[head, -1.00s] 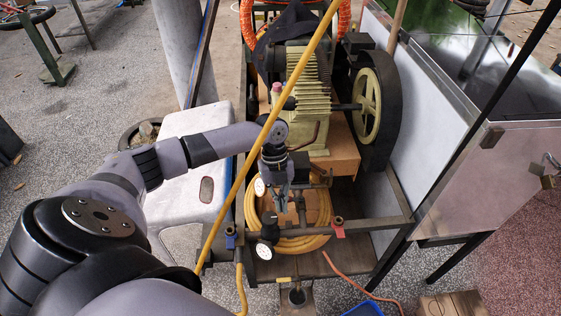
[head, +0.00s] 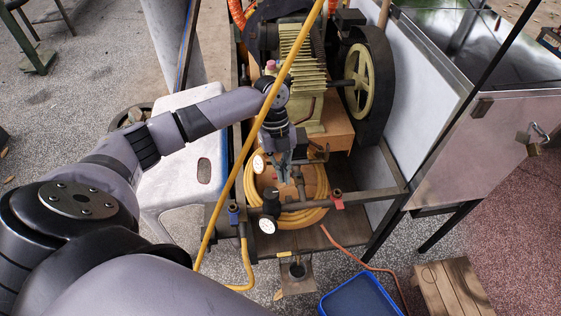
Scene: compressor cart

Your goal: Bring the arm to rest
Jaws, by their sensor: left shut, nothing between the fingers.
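My left arm reaches in from the left, over the white stool, to the compressor cart. My left gripper (head: 284,172) is shut and empty. It points down in front of the compressor, close to the pipe fittings and above the coiled yellow hose (head: 308,212). Its fingertips are small and partly lost against the fittings, so I cannot tell whether they touch them. The compressor (head: 305,75) with its pulley wheel (head: 360,80) stands behind the gripper. My right gripper is not in view.
A yellow hose (head: 239,172) runs slanting across the view in front of my arm. Pressure gauges (head: 266,225) and a red-handled valve (head: 337,200) sit at the cart's front. The white stool (head: 180,180) is left, a blue tray (head: 362,297) and wooden crate (head: 452,288) are at front right.

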